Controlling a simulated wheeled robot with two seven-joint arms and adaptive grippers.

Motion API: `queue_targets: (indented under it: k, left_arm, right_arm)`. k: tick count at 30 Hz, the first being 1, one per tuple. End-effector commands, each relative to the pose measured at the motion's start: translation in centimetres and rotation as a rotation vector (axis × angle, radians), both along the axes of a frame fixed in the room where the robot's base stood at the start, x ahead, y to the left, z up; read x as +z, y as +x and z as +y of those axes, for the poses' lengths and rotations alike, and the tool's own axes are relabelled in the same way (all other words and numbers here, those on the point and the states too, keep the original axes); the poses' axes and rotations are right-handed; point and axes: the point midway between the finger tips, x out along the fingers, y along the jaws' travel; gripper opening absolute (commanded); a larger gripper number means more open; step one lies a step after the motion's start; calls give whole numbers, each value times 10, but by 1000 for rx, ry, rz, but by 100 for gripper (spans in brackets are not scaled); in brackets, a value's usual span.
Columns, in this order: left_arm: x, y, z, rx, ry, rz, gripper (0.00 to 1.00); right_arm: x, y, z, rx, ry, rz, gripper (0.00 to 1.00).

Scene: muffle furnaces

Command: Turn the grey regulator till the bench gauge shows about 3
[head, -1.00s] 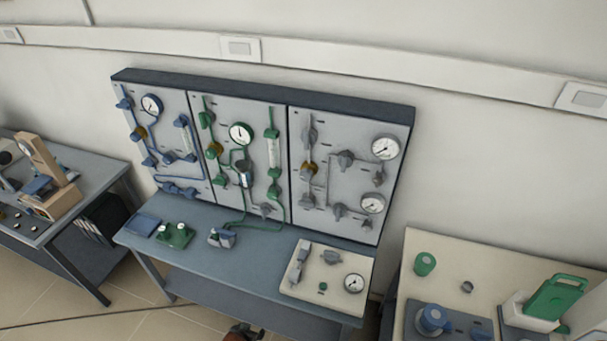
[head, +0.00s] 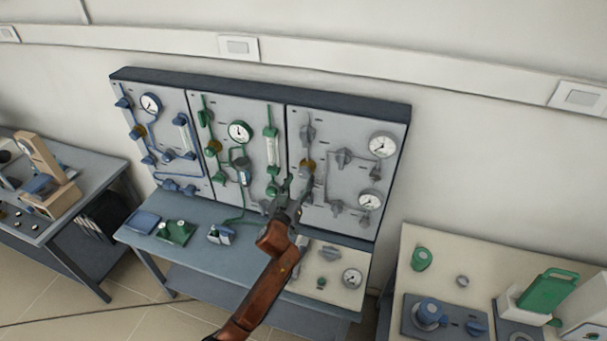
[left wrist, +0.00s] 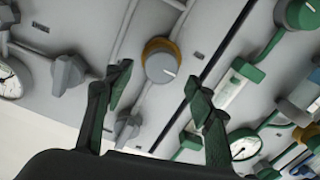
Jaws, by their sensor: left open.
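On the grey-piped right panel, a grey round knob with an orange-yellow collar (head: 307,167) sits near the left edge. In the left wrist view the same knob (left wrist: 160,62) lies beyond and between the finger tips. A grey knob (head: 329,254) and a round white gauge (head: 352,278) are on the cream board on the bench. I cannot tell which grey knob is the regulator, and the gauge's reading is too small to make out. My left gripper (head: 293,190) is open and empty in front of the panel, also seen in the left wrist view (left wrist: 160,95).
The green-piped panel (head: 225,165) and blue-piped panel (head: 165,130) stand to the left. Two more gauges (head: 382,145) (head: 369,201) and several grey valves are on the grey panel. The bench (head: 185,262) has small blue and green items at its left.

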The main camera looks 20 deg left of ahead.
Motion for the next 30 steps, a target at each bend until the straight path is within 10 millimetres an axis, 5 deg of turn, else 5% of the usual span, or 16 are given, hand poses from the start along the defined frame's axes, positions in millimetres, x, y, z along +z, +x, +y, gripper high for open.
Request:
queue_targets:
  k: [9,19,30]
  left_arm:
    - [-1,39,-1,1,1,1,50]
    - [-1,43,-1,1,0,2,50]
    - [-1,43,-1,2,0,2,25]
  right_arm:
    - [-1,-1,-3,1,-3,2,67]
    - [0,-2,-8,1,-9,3,67]
    - [0,-2,-9,0,-9,3,67]
